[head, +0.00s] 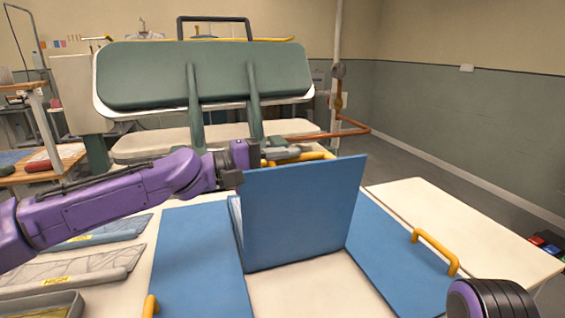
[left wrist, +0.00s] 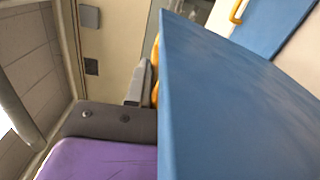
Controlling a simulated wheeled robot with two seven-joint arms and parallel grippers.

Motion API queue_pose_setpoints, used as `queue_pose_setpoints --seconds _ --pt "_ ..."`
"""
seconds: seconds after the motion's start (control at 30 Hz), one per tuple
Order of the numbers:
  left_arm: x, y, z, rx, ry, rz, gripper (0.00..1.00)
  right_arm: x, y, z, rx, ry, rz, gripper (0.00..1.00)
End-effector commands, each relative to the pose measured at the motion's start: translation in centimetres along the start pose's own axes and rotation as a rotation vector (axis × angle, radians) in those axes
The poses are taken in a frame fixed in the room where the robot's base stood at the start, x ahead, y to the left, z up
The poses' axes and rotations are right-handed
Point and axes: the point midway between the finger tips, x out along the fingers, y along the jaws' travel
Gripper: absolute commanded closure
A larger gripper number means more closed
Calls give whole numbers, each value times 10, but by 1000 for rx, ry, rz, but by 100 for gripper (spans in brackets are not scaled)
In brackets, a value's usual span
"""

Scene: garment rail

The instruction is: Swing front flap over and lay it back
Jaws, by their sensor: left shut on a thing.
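The blue front flap (head: 300,210) of the folding board stands nearly upright, its lower edge along the board's middle. It also fills much of the left wrist view (left wrist: 225,105). A yellow handle (head: 316,156) shows behind its top edge. My left gripper (head: 268,158) is at the flap's upper left, shut on the yellow handle, partly hidden by the flap. In the left wrist view its grey finger (left wrist: 140,85) meets the yellow handle behind the flap. The flat side panels lie left (head: 200,260) and right (head: 395,250). My right gripper is out of view.
A yellow handle (head: 437,250) stands on the right panel and another (head: 150,306) at the left panel's front. A green padded press (head: 205,75) stands behind. Packaged garments (head: 75,270) and a tray (head: 45,305) lie left. The white table (head: 470,235) is clear at right.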

Motion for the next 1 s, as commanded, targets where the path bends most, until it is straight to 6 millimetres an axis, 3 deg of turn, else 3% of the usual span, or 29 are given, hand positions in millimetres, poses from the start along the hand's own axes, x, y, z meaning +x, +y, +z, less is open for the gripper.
queue_pose_setpoints --seconds 0.07,0.1,0.17,0.47,0.57,0.83,1.0 --pt "0 5 2 3 -2 7 100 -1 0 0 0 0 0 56" --pt "0 5 2 3 -2 7 70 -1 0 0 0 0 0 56" --pt "0 5 2 3 -2 6 56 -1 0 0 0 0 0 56" --pt "-4 2 0 1 1 3 56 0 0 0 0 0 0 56" --pt "-17 2 0 3 3 5 56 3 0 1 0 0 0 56" --pt "-80 3 2 3 0 7 56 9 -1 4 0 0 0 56" --pt "-102 4 3 4 -2 5 56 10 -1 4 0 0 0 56"
